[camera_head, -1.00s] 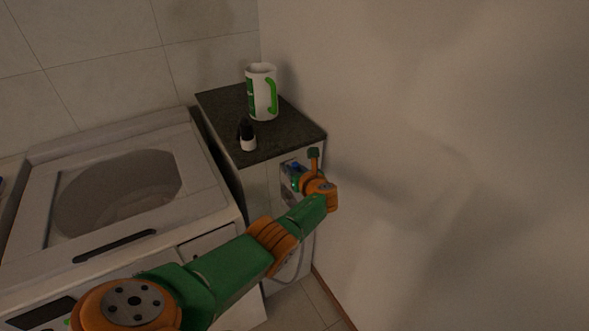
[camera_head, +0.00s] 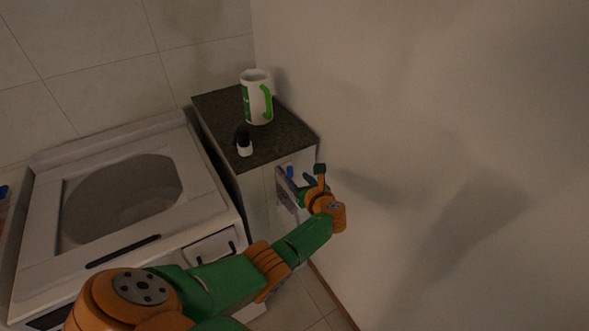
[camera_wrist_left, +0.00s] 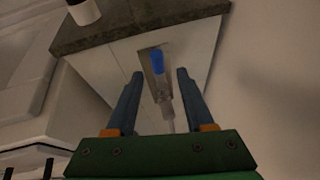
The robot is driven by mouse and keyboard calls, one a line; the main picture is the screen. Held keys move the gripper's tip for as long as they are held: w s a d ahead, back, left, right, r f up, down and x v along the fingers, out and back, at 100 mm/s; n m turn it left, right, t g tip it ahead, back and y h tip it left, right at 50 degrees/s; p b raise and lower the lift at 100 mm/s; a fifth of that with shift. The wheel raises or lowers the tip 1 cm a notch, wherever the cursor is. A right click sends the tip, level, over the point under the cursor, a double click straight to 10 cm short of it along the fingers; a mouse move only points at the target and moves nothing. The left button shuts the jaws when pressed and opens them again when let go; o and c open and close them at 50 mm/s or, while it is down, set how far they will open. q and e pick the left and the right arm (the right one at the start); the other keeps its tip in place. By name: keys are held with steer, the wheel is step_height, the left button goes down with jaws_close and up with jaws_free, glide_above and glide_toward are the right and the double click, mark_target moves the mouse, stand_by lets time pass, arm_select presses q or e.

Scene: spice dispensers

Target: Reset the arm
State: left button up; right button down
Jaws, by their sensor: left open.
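My left gripper (camera_head: 297,185) is in front of the small cabinet's front face, its arm reaching in from the lower left. In the left wrist view the gripper (camera_wrist_left: 159,76) shows two blue-grey fingers spread apart with nothing clamped. A blue-topped part (camera_wrist_left: 157,61) with a pale, clear-looking lower piece shows between and beyond the fingers, against a recessed panel on the cabinet front. Its blue top also shows in the head view (camera_head: 290,172). I cannot tell whether a finger touches it. My right gripper is not in view.
A bare wall (camera_head: 420,130) is close on the right.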

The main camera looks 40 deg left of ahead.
arm_select(q)
steer(key=shift+w+f, duration=0.1)
steer(key=shift+f, duration=0.05)
steer(key=s+d+f+n+g+h, duration=0.2)
steer(key=s+d+f+n+h, duration=0.15)
steer(key=s+f, duration=0.7)
steer(key=s+d+f+n+g+h, duration=0.1)
steer(key=s+d+f+n+h, duration=0.45)
steer(key=f, duration=0.75)
steer(key=s+d+f+n+g, duration=0.1)
steer(key=s+n, duration=0.3)
steer(key=s, duration=0.5)
steer(key=s+d+f+n+g+h, duration=0.1)
steer(key=s+f+n, duration=0.3)
steer(key=s, duration=0.5)
steer(key=s+d+f+n+g+h, duration=0.1)
steer(key=s+d+f+n, duration=0.1)
steer(key=s+n, duration=0.3)
steer(key=s+f, duration=0.1)
steer(key=s, duration=0.2)
steer(key=shift+s+d+n, duration=0.15)
steer(key=shift+s+n, duration=0.25)
steer(key=shift+f, duration=0.1)
